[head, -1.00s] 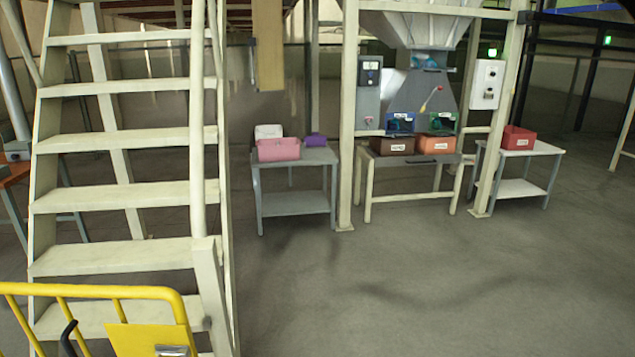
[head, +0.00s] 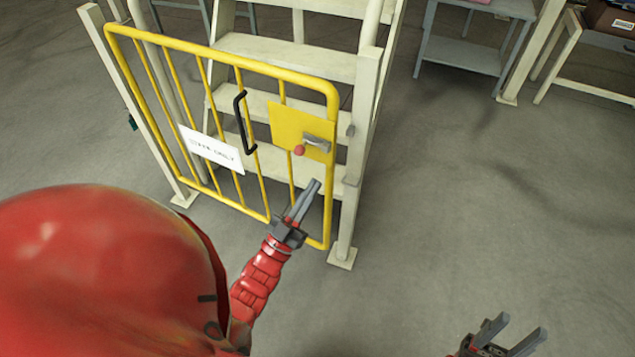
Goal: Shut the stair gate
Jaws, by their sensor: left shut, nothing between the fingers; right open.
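The yellow stair gate (head: 232,62) stands in front of the stairs in the head view, its left side by the left post (head: 135,105). Its free right edge is close beside the right post (head: 352,165), with a narrow gap showing; I cannot tell if it is latched. It has a black handle (head: 244,120), a yellow plate with a grey latch (head: 317,143) and red knob (head: 299,150), and a white sign (head: 210,149). My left gripper (head: 314,184) is shut and empty at the gate's lower right, contact unclear. My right gripper (head: 523,325) is open and empty at bottom right.
Pale stair steps (head: 285,55) rise behind the gate. A grey side table (head: 465,52) and a workbench (head: 585,90) stand at the upper right. The grey floor (head: 460,200) right of the gate is clear.

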